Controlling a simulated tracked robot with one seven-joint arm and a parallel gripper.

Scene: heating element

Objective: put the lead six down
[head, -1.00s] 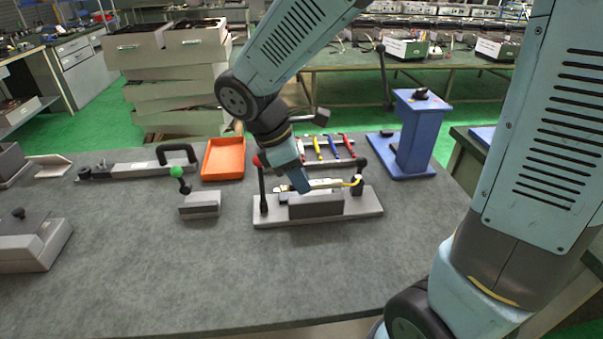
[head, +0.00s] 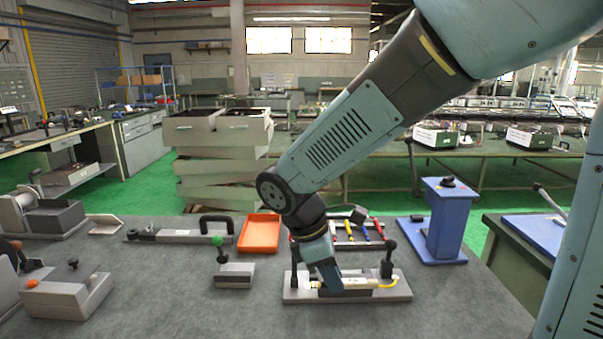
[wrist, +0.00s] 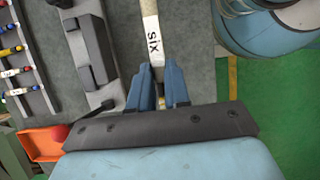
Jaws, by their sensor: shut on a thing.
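The lead six (wrist: 152,30) shows in the wrist view as a pale tube with a white SIX label, running up from between the two blue fingers. My gripper (wrist: 157,84) is shut on it near the label. In the head view my gripper (head: 332,286) points down at the front of the grey fixture (head: 400,296), which has dark posts. The lead's pale body and yellow end (head: 390,283) stretch right from the fingers across the fixture's front. In the wrist view the fixture (wrist: 93,45) lies left of the lead. I cannot tell whether they touch.
A rack of coloured leads (head: 363,231) stands behind the fixture, with an orange tray (head: 259,233) to its left. A blue stand (head: 446,225) is at the right and a green-knobbed clamp (head: 235,274) at the left. Bare grey bench (head: 210,315) lies in front.

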